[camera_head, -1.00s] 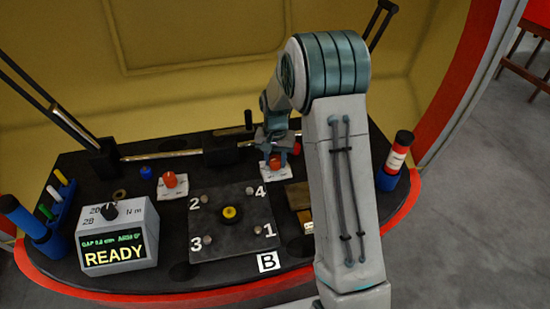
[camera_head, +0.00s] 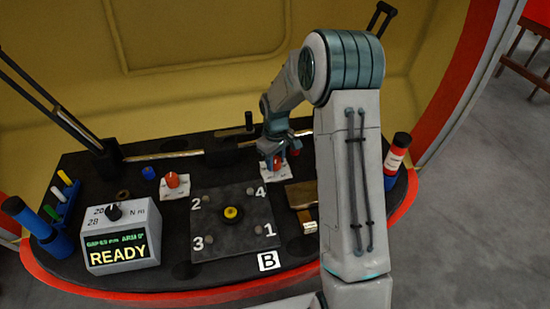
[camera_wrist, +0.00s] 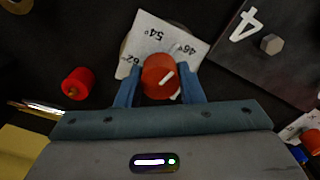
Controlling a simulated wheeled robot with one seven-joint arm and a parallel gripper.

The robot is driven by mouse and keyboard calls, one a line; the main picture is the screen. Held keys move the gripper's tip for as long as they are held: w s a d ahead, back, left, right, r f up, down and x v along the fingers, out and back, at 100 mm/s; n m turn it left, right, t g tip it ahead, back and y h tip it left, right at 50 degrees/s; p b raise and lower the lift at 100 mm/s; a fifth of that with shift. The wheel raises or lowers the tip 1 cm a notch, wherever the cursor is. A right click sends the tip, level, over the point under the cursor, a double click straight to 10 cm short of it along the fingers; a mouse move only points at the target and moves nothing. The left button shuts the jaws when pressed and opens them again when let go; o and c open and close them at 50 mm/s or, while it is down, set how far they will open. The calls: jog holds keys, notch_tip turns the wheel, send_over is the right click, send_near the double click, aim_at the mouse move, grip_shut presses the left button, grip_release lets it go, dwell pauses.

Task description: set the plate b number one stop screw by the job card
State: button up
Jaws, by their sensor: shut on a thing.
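My gripper (camera_head: 277,160) is shut on an orange-red knob (camera_wrist: 158,76) that sits on a white card with degree marks (camera_wrist: 150,45), near the far right corner of plate B. One blue finger stands on each side of the knob in the wrist view. Plate B (camera_head: 220,245) is a dark square plate with corners numbered 1 to 4 and a yellow-ringed centre. The number one screw (camera_head: 259,231) is a small bolt head at the near right corner, beside the white B label (camera_head: 269,261). The grey box (camera_head: 125,250) reads READY.
A loose red cylinder (camera_wrist: 78,83) lies left of my gripper in the wrist view. Pens (camera_head: 65,185) stand at the left.

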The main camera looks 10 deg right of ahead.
aim_at(275, 159)
jog(key=n+p, duration=0.2)
jog(key=n, duration=0.3)
jog(key=shift+r+n, duration=0.15)
jog(key=shift+n, duration=0.15)
jog(key=shift+n+p, duration=0.85)
jog(key=shift+n, duration=1.25)
jog(key=o, duration=1)
notch_tip(275, 159, up, 14)
jog(key=p, duration=0.1)
jog(key=shift+f, duration=0.2)
